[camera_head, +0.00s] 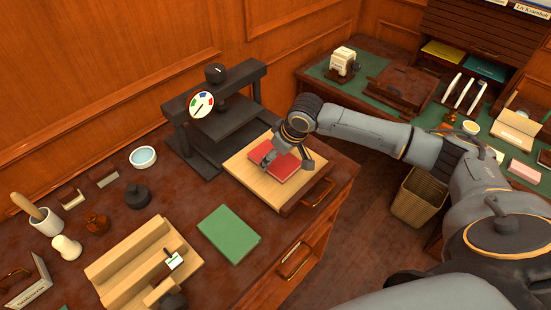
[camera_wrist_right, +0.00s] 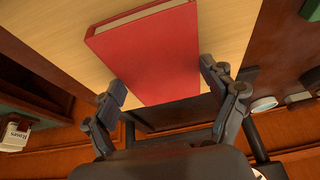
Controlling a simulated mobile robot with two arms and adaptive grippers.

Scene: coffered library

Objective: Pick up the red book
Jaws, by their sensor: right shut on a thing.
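The red book (camera_head: 284,172) lies flat at the pale wooden board (camera_head: 243,172) on the brown desktop, and I cannot tell whether it is raised off it. My right gripper (camera_head: 287,160) reaches down over the book from the right and is shut on it. In the right wrist view the red cover (camera_wrist_right: 150,52) is between the two dark fingers of my right gripper (camera_wrist_right: 163,80), one on each side. Part of the book is hidden by the gripper in the head view. My left gripper is not in view.
A black press with a dial (camera_head: 201,104) stands just behind the board. A green book (camera_head: 229,233) lies in front, and a wooden rack (camera_head: 135,262) stands at the left. A wicker basket (camera_head: 419,197) is on the floor at the right, below a green-topped desk (camera_head: 376,92).

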